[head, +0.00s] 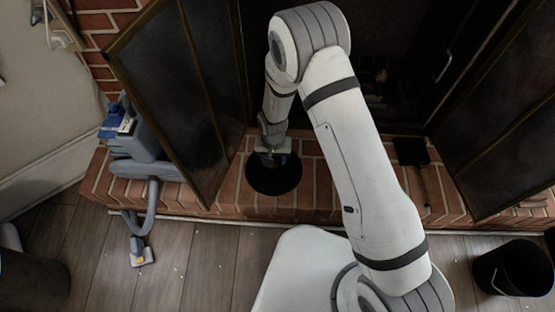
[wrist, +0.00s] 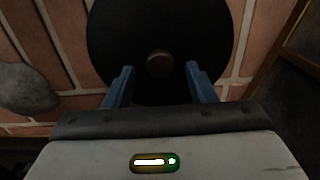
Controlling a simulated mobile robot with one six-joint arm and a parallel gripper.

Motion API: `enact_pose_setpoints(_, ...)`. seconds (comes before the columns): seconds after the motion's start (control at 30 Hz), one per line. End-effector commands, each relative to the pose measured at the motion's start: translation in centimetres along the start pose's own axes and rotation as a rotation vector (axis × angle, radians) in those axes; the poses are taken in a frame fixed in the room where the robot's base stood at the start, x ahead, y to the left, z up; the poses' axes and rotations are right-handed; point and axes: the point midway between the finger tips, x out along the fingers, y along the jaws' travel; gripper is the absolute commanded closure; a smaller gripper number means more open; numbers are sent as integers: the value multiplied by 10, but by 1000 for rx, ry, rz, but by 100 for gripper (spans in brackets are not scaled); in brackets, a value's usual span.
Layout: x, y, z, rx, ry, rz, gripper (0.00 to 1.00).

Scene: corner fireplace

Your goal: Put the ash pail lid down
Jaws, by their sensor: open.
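The ash pail lid (head: 274,181) is a round black disc lying on the brick hearth, between the left glass door and my arm. In the wrist view the lid (wrist: 205,40) fills the top middle, with a small brownish round knob (wrist: 160,64) at its centre. My gripper (wrist: 158,80) has two blue fingers, spread apart with a clear gap on each side of the knob. In the head view my gripper (head: 272,158) is over the lid's far part, and my wrist hides some of it.
A black pail (head: 511,269) stands on the wood floor at the right. A grey vacuum (head: 145,147) with a hose sits at the hearth's left. Framed glass doors (head: 180,90) stand open at both sides. A black shovel (head: 411,151) lies on the hearth right of my arm.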

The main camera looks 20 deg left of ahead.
Motion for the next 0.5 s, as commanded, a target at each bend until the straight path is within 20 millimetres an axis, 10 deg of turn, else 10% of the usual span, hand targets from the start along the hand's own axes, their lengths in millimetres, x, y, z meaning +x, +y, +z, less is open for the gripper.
enact_pose_setpoints(0.5,-96,-1,0,-1,1,-1,49)
